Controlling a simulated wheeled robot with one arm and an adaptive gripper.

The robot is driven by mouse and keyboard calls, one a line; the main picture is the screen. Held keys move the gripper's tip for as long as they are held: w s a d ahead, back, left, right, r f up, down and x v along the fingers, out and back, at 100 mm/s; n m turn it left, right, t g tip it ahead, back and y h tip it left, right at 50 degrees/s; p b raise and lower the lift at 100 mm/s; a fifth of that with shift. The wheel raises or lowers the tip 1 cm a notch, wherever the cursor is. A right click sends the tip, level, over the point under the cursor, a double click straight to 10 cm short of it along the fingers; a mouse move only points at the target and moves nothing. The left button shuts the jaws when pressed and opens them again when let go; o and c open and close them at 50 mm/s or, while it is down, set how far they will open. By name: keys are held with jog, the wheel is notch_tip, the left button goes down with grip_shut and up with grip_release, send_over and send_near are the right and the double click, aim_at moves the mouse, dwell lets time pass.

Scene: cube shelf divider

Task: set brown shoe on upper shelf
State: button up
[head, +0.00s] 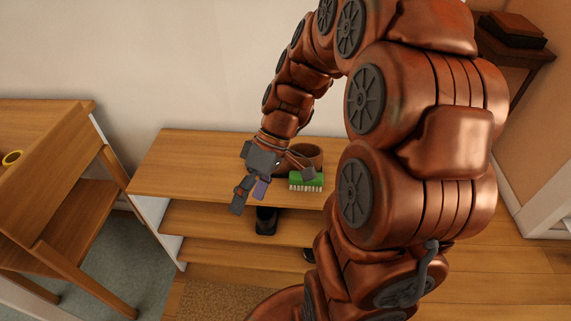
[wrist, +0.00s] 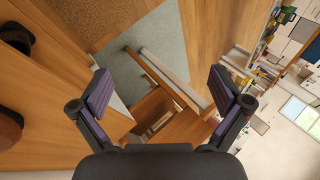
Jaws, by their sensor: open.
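My gripper (head: 268,186) is open over the top board of a low wooden shelf unit (head: 190,168), with nothing between its fingers. The wrist view also shows the spread, empty fingers (wrist: 160,95). A dark shoe (head: 266,221) stands on the shelf below the top board, under the gripper; a dark shoe shape also shows in the wrist view (wrist: 16,38). Another dark thing (head: 308,254) lies lower, mostly hidden by my arm. A rounded brown thing (wrist: 8,128) is cut off at the wrist view's left edge. I cannot clearly pick out a brown shoe.
A green brush (head: 306,182) and a brown pot-like thing (head: 308,152) are on the top board, just right of the gripper. The top board's left part is clear.

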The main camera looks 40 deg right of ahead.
jog(key=w+d+f+n+t+y, duration=0.2)
jog(key=w+d+t, duration=0.1)
jog(key=w+d, duration=0.3)
jog(key=n+t+b, duration=0.2)
jog(key=t, duration=0.6)
send_near(290, 150)
jog(key=a, duration=0.1)
jog(key=s+a+r, duration=0.1)
jog(key=shift+a+r+y, duration=0.2)
jog(key=shift+a+y, duration=0.15)
jog(key=shift+y, duration=0.05)
jog(key=shift+x, duration=1.3)
jog(key=shift+a+r+x, duration=0.1)
jog(key=shift+x, duration=1.15)
jog(key=shift+a+r+x, duration=0.1)
jog(key=shift+x, duration=1.15)
jog(key=shift+s, duration=0.1)
jog(key=c, duration=1.7)
